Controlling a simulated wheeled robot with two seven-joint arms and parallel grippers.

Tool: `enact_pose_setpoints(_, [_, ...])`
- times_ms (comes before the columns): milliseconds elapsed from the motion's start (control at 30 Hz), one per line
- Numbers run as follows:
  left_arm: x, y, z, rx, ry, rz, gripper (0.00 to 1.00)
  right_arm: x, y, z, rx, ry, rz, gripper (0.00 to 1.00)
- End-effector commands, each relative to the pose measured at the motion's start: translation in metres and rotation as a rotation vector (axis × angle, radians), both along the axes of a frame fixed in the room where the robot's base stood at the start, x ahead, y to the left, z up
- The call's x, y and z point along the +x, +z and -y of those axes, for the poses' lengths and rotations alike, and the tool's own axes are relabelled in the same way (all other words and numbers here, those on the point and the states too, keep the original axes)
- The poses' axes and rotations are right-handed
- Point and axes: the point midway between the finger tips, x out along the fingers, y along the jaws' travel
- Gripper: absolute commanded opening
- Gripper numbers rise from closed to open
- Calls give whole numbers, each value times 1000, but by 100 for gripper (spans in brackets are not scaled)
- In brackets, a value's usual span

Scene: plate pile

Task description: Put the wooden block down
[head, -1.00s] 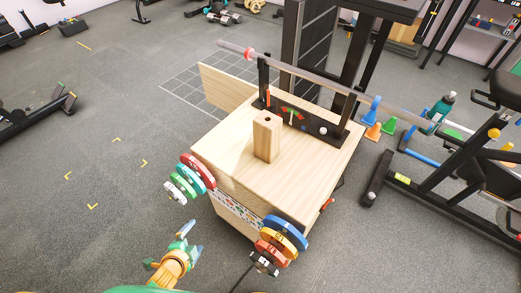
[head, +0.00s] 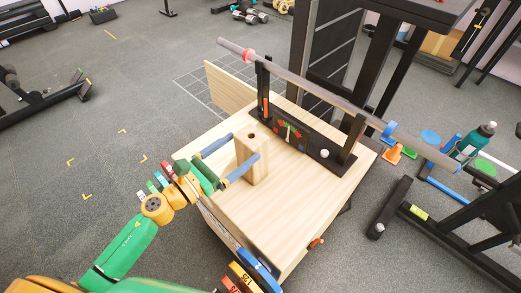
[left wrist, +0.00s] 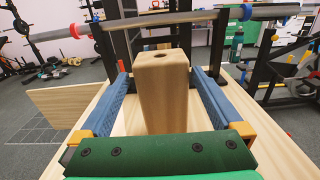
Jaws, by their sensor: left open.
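The wooden block (head: 254,154) stands upright on the light wooden box top (head: 227,221), with a round hole in its top face. In the left wrist view the block (left wrist: 161,95) stands between the two blue fingers, with a gap on either side. My left gripper (head: 238,158) is open around the block, one finger on each side of it. The block's lower part is hidden behind the green palm in the left wrist view.
A bar (head: 300,76) rests on a black stand with a coloured dial (head: 288,131) behind the block. The box top right of the block is clear.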

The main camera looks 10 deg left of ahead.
Motion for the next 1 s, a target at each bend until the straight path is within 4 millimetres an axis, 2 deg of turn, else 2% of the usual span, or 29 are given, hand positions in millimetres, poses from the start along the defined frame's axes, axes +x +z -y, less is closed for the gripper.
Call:
enact_pose_setpoints(100, [19,3,14,-5,2,2,100,-3,10,0,0,0,-6,39])
enact_pose_setpoints(233, [38,0,27,-6,3,-2,100,-4,12,-1,1,-1,-8,39])
enact_pose_setpoints(500, [42,-2,31,-4,3,-4,100,-4,11,-1,2,-1,-7,39])
enact_pose_setpoints(867, [42,-2,30,-5,3,-5,3,-3,11,-2,3,-1,-6,39])
enact_pose_setpoints(900, [42,-3,30,-5,3,-5,0,-3,11,-2,3,-1,-6,39])
enact_pose_setpoints(1000, [42,-2,30,-6,3,-3,0,-3,11,-2,3,-1,-6,39])
